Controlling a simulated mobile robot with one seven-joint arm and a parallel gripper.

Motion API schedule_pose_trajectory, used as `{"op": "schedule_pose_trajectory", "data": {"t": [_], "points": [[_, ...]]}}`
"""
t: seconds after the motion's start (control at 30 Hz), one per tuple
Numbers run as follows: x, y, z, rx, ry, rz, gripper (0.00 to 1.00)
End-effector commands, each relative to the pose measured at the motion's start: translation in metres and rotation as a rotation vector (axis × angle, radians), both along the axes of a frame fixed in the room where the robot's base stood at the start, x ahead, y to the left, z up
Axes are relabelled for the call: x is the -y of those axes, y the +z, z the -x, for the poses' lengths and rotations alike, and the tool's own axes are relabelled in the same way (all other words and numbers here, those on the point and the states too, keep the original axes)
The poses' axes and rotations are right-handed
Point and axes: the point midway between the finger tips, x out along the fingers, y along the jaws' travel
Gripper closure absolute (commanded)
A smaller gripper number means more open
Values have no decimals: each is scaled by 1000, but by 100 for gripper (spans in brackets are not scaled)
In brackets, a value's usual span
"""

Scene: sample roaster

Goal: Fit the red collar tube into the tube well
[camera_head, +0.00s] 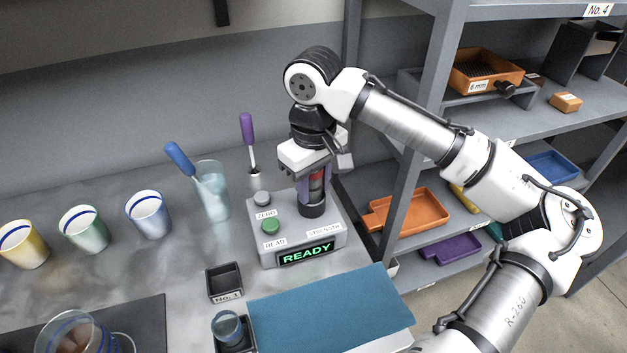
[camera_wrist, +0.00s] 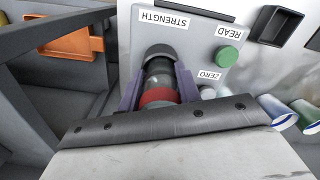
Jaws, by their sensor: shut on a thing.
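The red collar tube (camera_head: 318,181) is upright between the purple fingers of my gripper (camera_head: 315,189). In the wrist view the clear tube with its red collar (camera_wrist: 160,97) sits between the two fingertips (camera_wrist: 159,75), which are shut on it. The tube well (camera_head: 312,209) is a dark round socket on the grey meter (camera_head: 334,240), beside the STRENGTH label. The tube's lower end lines up with the well (camera_wrist: 158,51) and appears to meet its mouth. How deep it sits is hidden.
A glass with a blue-handled tool (camera_head: 213,195) and a purple-handled tool (camera_head: 248,135) stand close left. A shelf post (camera_head: 405,190) rises at right. A blue mat (camera_head: 330,310) lies in front.

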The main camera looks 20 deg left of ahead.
Motion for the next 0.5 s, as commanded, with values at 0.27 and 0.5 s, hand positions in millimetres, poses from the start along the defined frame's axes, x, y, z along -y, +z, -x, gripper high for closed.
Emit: {"op": "schedule_pose_trajectory", "data": {"t": [0.27,0.5], "points": [[0,-4,0,0,0,0,94],[0,1,0,-1,1,-1,94]]}}
